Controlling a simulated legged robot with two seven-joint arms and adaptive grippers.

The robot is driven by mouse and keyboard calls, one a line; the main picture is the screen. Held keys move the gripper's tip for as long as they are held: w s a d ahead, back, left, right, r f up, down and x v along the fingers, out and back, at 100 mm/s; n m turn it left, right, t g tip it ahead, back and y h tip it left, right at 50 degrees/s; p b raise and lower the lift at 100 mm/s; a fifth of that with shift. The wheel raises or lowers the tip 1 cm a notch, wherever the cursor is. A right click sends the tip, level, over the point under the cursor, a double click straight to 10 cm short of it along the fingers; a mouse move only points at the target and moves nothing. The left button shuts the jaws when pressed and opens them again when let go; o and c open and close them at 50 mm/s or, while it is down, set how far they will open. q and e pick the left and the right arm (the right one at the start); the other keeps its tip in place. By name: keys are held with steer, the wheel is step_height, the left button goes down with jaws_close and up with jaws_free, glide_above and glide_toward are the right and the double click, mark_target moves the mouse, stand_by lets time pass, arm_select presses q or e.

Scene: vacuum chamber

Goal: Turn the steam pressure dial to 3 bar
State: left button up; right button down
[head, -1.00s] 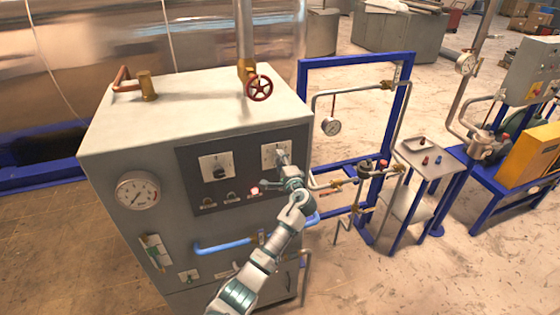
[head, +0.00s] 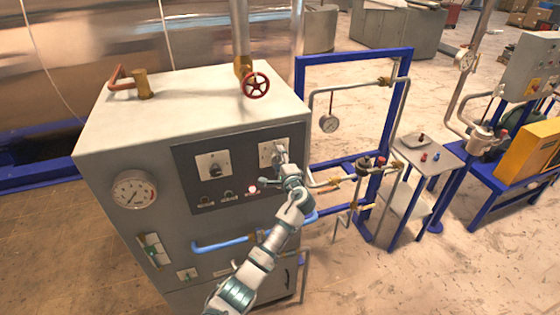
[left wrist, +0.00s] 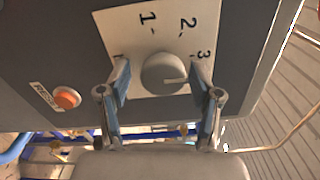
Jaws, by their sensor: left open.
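The steam pressure dial is a round grey knob (left wrist: 163,72) on a white plate (left wrist: 150,22) marked 1, 2 and 3 in the left wrist view. The knob's pale line points right, a little below the figure 3. In the head view the plate (head: 265,152) is partly hidden by my left gripper (head: 283,158). In the left wrist view my left gripper (left wrist: 163,82) is open, with one finger on each side of the knob. I cannot tell whether the fingers touch it. My right gripper is not in view.
The dark control panel (head: 181,150) on the grey cabinet also carries another dial (head: 213,168) and a lit red button (head: 251,189). A blue handle (head: 222,246) sticks out below. A pressure gauge (head: 133,189) is at the left. A blue pipe frame (head: 301,85) stands right of the cabinet.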

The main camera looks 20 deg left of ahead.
arm_select(q)
steer(key=v, duration=1.2)
steer(key=shift+w+f, duration=0.15)
steer(key=s+f+g+h+b, duration=0.2)
steer(key=s+f+g+h, duration=0.1)
steer(key=f, duration=1.9)
steer(key=s+f+g+h+b, duration=0.2)
steer(key=s+f+h, duration=0.15)
steer(key=f, duration=1.85)
steer(key=s+a+f+n+g+h+b, duration=0.1)
steer(key=s+a+f+g, duration=0.1)
steer(key=s+f, duration=0.85)
steer(key=s+a+f+n+g+h+b, duration=0.1)
steer(key=s+f+n+g, duration=0.1)
steer(key=s+f, duration=0.8)
steer(key=s+a+f+n+g+b, duration=0.1)
steer(key=s+a+f+n, duration=0.1)
steer(key=s+f, duration=0.5)
steer(key=s+a+f+n+g+h+b, duration=0.1)
steer(key=s+f, duration=0.5)
steer(key=s, duration=1.1)
steer(key=s+a+f+n+g+b, duration=0.1)
steer(key=s+a+f+n+g, duration=0.2)
steer(key=s+f, duration=0.4)
steer(key=s+n, duration=0.1)
steer(key=s, duration=0.4)
steer(key=shift+s+a+f+n, duration=0.3)
steer(key=shift+s+a+n, duration=0.05)
steer(key=shift+a+n, duration=0.05)
